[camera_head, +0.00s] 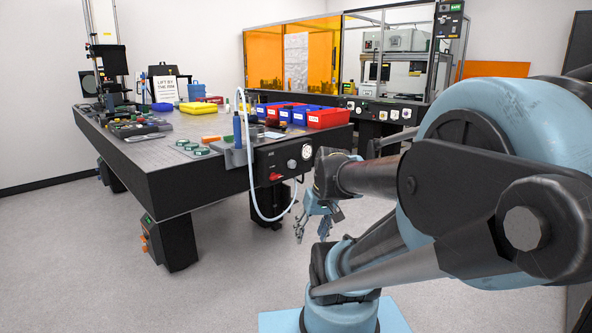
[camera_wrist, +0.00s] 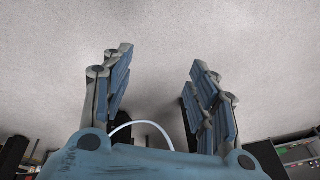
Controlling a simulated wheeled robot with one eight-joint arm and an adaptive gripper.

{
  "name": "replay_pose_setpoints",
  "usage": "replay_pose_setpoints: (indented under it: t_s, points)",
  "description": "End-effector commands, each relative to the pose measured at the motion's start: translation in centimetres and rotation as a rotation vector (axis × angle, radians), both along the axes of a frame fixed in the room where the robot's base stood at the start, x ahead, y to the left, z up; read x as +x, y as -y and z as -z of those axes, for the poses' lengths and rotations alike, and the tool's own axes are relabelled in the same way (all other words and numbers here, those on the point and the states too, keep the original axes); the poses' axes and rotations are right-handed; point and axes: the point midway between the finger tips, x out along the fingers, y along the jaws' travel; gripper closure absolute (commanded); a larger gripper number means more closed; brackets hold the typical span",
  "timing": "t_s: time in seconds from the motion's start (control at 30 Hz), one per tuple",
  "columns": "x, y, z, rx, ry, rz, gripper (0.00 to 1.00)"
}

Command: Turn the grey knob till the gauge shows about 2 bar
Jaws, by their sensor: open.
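The grey knob (camera_head: 292,164) sits on the dark front panel (camera_head: 270,160) at the near right end of the table. A round white-faced gauge (camera_head: 307,152) is just right of it and slightly higher; its needle is too small to read. A red handle (camera_head: 275,177) is below and left of the knob. My gripper (camera_head: 312,228) hangs below and right of the panel, apart from the knob. In the wrist view, my gripper (camera_wrist: 157,85) has its fingers spread wide with nothing between them, facing a pale surface. The knob and gauge do not show there.
A white hose (camera_head: 248,150) loops from above the table down past the panel; a white curve (camera_wrist: 145,125) shows in the wrist view. Red and blue bins (camera_head: 328,118) stand on the tabletop above the panel. Open floor (camera_head: 230,290) lies in front of the table.

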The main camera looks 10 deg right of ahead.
Motion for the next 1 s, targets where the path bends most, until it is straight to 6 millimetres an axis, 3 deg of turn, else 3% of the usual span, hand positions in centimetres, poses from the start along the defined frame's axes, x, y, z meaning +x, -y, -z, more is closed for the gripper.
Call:
replay_pose_setpoints:
  t_s: [0.5, 0.77, 1.0]
  points:
    - [12.3, -2.8, -3.1, 0.260, 0.207, -0.186, 0.46]
    - [18.6, -2.3, -4.1, 0.357, 0.364, -0.257, 0.46]
    - [24.2, -0.7, -4.6, 0.419, 0.533, -0.307, 0.46]
